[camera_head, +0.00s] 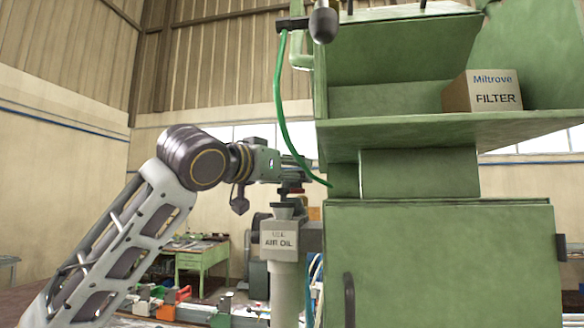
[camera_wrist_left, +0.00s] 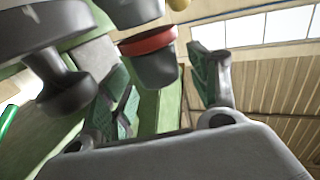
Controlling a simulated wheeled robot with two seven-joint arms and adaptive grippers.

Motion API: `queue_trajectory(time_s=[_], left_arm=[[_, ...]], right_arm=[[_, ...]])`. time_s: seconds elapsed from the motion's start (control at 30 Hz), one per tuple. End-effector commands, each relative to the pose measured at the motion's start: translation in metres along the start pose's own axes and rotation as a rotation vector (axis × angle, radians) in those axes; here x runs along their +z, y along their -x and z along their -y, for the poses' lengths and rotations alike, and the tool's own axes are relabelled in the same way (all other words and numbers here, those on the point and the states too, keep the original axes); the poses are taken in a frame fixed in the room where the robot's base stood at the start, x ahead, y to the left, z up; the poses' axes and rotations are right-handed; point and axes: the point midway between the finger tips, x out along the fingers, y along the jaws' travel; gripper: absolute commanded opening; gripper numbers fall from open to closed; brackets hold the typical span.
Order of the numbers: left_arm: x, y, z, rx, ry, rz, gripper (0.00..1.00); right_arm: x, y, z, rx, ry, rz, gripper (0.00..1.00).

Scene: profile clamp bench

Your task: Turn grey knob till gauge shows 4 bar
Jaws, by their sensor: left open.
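My left gripper (camera_head: 300,170) reaches in from the left at the top of the air-oil unit (camera_head: 279,240), beside the green cabinet. In the left wrist view its fingers (camera_wrist_left: 160,68) are open, with green pads. A dark grey knob with a red ring (camera_wrist_left: 152,62) shows between them; I cannot tell whether a pad touches it. The red ring also shows just below the gripper in the head view (camera_head: 291,190). A second flared dark grey part (camera_wrist_left: 62,88) is at the left of the wrist view. I see no gauge face. My right gripper is out of view.
The green cabinet (camera_head: 440,260) fills the right side, close to the gripper. A green hose (camera_head: 283,100) hangs down near the gripper. A filter box (camera_head: 483,91) stands on the shelf. A workbench with clutter (camera_head: 180,300) is lower left. Open room lies above the arm.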

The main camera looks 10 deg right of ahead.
Motion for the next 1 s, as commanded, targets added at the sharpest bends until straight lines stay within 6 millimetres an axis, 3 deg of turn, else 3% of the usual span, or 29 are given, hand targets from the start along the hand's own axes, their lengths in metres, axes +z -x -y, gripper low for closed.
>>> queue_trajectory(time_s=[0.2,0.57,0.9,1.0], left_arm=[[-0.001,-0.013,0.0,-0.001,0.0,0.0,0.6],[0.0,-0.015,0.0,-0.001,0.0,0.0,0.59],[0.0,-0.015,0.0,-0.001,0.0,0.0,0.15],[0.0,-0.015,0.0,-0.002,0.0,0.0,0.13]], right_arm=[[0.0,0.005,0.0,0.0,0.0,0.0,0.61],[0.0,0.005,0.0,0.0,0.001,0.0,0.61],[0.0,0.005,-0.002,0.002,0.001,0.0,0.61],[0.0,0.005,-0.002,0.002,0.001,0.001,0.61]])
